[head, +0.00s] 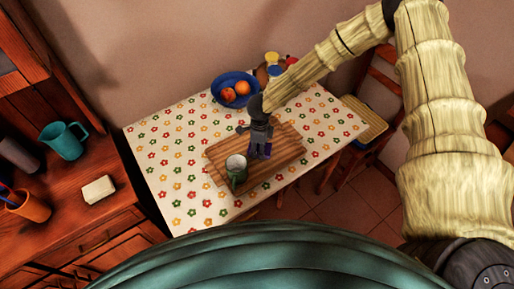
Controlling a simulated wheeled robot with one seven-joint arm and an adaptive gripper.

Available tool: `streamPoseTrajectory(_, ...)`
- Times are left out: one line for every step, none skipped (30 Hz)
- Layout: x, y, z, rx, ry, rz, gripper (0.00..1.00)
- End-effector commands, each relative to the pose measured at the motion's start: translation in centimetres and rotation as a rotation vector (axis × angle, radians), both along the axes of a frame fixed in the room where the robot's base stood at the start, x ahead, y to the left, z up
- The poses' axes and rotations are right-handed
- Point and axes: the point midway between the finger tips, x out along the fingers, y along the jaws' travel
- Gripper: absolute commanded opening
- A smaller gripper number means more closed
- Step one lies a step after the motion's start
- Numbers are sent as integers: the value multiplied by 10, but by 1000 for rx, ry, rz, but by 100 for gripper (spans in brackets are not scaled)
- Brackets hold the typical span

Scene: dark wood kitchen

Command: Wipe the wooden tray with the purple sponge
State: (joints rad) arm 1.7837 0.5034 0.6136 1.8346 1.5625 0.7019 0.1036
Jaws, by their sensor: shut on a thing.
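The wooden tray (221,152) lies flat on a table with a flowered cloth (185,185). My gripper (261,150) is over the middle of the tray, pointing down. It is shut on the purple sponge (266,151), of which only a small dark purple part shows at the fingertips. The sponge is at or just above the tray surface; I cannot tell whether it touches. A green mug (237,174) with a pale inside stands on the near left part of the tray, close to the gripper.
A blue bowl (233,80) with orange fruit stands at the back of the table, beside several small jars (272,60). A wooden counter at left holds a teal pitcher (63,140), an orange cup (28,205) and a pale block (98,189). Chairs (360,121) stand at right.

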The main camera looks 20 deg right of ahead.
Motion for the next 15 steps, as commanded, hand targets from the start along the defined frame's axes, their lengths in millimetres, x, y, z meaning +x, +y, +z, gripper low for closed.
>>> streamPoseTrajectory(1, -4, 1, 0, 0, -2, 33)
streamPoseTrajectory(2, -6, 1, 0, 0, -2, 33)
streamPoseTrajectory(3, -8, 1, 0, 0, -1, 33)
streamPoseTrajectory(3, -10, 0, 0, 0, -1, 33)
streamPoseTrajectory(4, -12, 0, 0, 0, -1, 33)
streamPoseTrajectory(5, -14, 0, 0, 0, -1, 33)
streamPoseTrajectory(6, -16, -1, 0, 0, -1, 33)
streamPoseTrajectory(6, -18, -1, 0, 0, -1, 33)
streamPoseTrajectory(7, -20, -1, 0, 0, -1, 33)
streamPoseTrajectory(7, -21, -1, 0, 0, 0, 33)
streamPoseTrajectory(8, -22, -2, 0, 0, 0, 33)
streamPoseTrajectory(8, -23, -2, 0, 0, 0, 33)
streamPoseTrajectory(7, -23, -1, 0, 0, 0, 33)
streamPoseTrajectory(6, -23, -1, 0, 0, 1, 33)
streamPoseTrajectory(5, -23, 0, 0, 0, 1, 33)
